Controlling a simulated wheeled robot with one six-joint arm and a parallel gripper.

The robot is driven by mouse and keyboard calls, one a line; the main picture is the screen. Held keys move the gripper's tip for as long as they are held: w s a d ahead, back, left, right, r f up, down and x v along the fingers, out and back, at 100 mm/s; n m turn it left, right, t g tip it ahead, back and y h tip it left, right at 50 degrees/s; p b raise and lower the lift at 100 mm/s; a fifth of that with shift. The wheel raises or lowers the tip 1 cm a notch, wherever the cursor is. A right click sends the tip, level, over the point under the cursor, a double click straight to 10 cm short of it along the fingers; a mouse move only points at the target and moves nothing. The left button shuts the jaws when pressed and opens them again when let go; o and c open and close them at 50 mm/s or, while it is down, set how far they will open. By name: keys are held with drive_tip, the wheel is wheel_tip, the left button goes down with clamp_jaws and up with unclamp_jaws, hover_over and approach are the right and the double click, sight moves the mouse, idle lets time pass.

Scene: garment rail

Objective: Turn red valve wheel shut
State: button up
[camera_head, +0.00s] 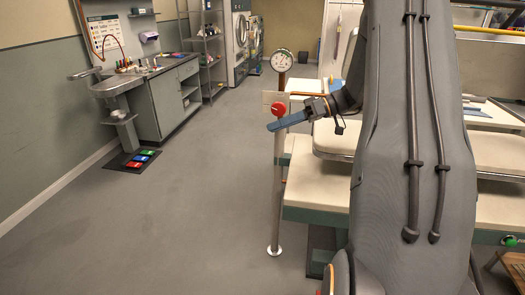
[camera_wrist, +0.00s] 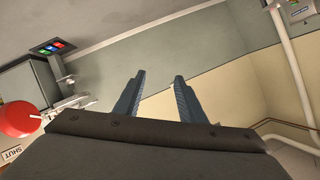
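The red valve wheel (camera_head: 279,106) is on a pale panel at the top of a white post (camera_head: 277,190) in the head view. In the wrist view a round red part (camera_wrist: 18,118) lies at the left edge, beside a plate reading SHUT (camera_wrist: 12,152). My gripper (camera_head: 276,124) reaches left at the wheel's height, and its blue fingers overlap the wheel's lower edge in the head view. I cannot tell if they touch. In the wrist view the two fingers (camera_wrist: 161,78) are apart with nothing between them. The wheel is outside them, to the left.
A round gauge (camera_head: 281,60) stands above the wheel. A padded bench (camera_head: 318,180) is right of the post. A sink counter (camera_head: 160,95) stands along the left wall. The floor (camera_head: 170,210) left of the post is clear.

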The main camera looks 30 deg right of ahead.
drive_tip(key=s+a+f+m+g+h+b, duration=0.1)
drive_tip(key=s+a+f+g, duration=0.1)
drive_tip(key=a, duration=0.5)
wheel_tip(320, 180, down, 2)
drive_tip(key=shift+s+f+m+g+h+b, duration=0.3)
drive_tip(key=shift+s+m+g+b, duration=0.1)
drive_tip(key=shift+s, duration=0.15)
